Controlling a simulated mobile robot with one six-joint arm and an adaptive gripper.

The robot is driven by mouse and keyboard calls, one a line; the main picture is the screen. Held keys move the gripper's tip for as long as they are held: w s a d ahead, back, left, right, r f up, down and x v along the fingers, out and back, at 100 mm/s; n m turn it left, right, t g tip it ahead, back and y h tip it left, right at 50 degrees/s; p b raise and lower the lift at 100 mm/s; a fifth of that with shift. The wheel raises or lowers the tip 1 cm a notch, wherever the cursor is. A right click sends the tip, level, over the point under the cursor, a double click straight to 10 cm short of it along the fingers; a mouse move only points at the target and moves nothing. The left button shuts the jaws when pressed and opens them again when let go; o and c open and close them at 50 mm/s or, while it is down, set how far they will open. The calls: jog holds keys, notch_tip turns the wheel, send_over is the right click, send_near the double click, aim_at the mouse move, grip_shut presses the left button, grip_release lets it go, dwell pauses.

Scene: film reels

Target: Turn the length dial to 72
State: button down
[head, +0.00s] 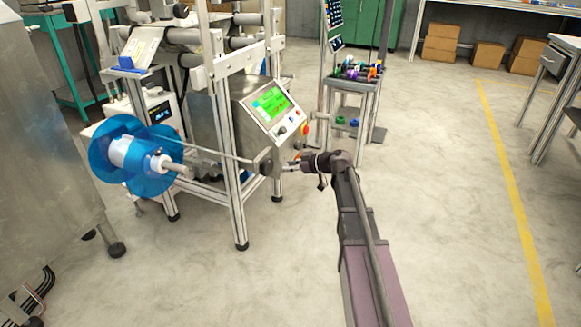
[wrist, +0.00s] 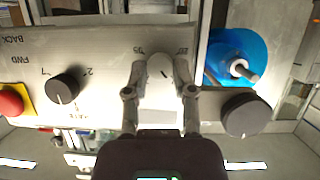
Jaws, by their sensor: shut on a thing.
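The length dial (wrist: 160,78) is a pale round knob on a light panel, seen upside down in the wrist view. A short dark mark shows on its face. Small numbers are printed on both sides of it, too blurred to read surely. My gripper (wrist: 160,72) has one finger on each side of the dial and is shut on it. In the head view my gripper (head: 288,166) reaches in at the front of the machine, below the panel with the green screen (head: 270,103). I cannot make out the dial there.
In the wrist view a black knob (wrist: 62,88) and a red button (wrist: 10,101) lie left of the dial, and a larger dark round knob (wrist: 243,115) lies right. A blue reel (head: 135,155) stands left of my gripper. Open floor lies to the right.

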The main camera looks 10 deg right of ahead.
jog(key=shift+m+g+y+b, duration=0.35)
jog(key=shift+m+g+y, duration=0.65)
jog(key=shift+m, duration=0.9)
jog(key=shift+c, duration=2.2)
grip_release()
jog(key=shift+w, duration=0.1)
jog(key=shift+n+h, duration=0.3)
